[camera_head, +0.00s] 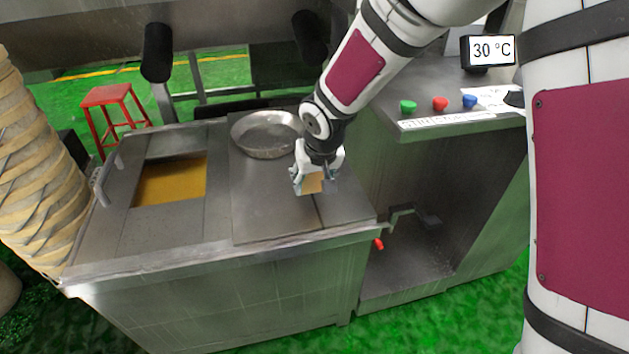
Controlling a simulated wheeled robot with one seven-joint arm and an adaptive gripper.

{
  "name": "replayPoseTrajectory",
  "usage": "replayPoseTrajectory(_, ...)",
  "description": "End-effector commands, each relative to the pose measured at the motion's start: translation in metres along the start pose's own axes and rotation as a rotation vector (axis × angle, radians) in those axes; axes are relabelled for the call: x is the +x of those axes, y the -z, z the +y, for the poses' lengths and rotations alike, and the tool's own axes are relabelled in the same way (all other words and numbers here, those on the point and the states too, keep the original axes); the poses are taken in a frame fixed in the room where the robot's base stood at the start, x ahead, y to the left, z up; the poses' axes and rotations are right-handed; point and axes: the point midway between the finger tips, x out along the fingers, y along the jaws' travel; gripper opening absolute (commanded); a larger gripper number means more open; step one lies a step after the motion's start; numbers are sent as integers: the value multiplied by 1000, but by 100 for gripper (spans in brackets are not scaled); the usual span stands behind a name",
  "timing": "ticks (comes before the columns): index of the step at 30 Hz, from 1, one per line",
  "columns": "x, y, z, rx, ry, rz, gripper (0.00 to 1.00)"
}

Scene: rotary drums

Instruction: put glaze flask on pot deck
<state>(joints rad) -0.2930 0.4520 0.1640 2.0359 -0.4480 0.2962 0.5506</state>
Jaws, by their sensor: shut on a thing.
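My gripper (314,182) is shut on a small tan thing (313,185), which I take to be the glaze flask. Only part of it shows between the fingers, so its full shape is hidden. The gripper points down over the right part of a flat grey metal deck (268,209), likely the pot deck. I cannot tell whether the held thing touches the deck or hangs just above it.
A round metal pan (266,134) sits at the back of the deck, left of my gripper. An opening with amber contents (171,180) lies farther left. A control panel with coloured knobs (440,104) stands at right. The deck's front is clear.

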Motion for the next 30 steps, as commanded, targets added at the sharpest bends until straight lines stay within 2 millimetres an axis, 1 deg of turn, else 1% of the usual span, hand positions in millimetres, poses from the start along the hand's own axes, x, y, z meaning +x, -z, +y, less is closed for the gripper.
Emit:
replayPoseTrajectory(4, 7, 0, 0, 0, 0, -1, 22)
replayPoseTrajectory(9, 28, -9, 0, -1, 0, -2, 22)
replayPoseTrajectory(11, 34, -11, 0, -1, 0, 0, 22)
replayPoseTrajectory(18, 33, -11, 0, 0, 1, 1, 22)
replayPoseTrajectory(23, 37, -12, 0, 0, 1, 1, 22)
replayPoseTrajectory(24, 36, -12, 0, 0, 0, 0, 62)
replayPoseTrajectory(25, 36, -12, 0, 0, 0, 0, 69)
replayPoseTrajectory(26, 36, -12, 0, 0, 0, 0, 73)
replayPoseTrajectory(30, 36, -12, 0, 0, 0, 0, 73)
